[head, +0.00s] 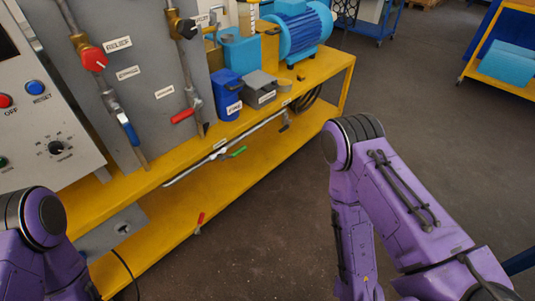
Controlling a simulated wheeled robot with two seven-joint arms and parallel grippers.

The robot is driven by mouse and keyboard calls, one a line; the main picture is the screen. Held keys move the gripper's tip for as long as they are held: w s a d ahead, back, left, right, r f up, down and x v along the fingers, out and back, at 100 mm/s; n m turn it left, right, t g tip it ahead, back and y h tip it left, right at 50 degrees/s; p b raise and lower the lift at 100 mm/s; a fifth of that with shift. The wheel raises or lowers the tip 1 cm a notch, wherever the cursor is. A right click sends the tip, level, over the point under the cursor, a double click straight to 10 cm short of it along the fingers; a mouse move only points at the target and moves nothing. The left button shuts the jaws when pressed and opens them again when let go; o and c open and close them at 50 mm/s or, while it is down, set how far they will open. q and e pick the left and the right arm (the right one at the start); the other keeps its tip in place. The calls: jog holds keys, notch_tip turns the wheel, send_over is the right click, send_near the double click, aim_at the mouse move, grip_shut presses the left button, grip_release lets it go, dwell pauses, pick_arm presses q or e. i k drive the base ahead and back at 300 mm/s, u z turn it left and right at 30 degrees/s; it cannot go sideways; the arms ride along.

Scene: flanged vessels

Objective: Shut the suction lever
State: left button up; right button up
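Several levers show in the head view, and I cannot tell which is the suction lever because most labels are too small to read. A blue lever (130,131) angles down on the left pipe. A red lever (183,116) points left off the right vertical pipe. A green lever (238,152) sits on a horizontal pipe (206,160) along the bench front. A small red lever (200,218) stands low, near the lower shelf's edge. Purple links of both my arms show at the lower left and right. Both grippers are out of view.
A yellow two-level bench (320,66) carries a grey panel (145,75), a blue motor (298,30), a blue bin (226,97) and a grey box (259,86). A red relief knob (93,59) is upper left. A control box (40,115) stands left.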

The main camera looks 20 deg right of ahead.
aim_at(243, 148)
jog(key=z, duration=0.3)
jog(key=i, duration=1.05)
jog(key=u, duration=0.55)
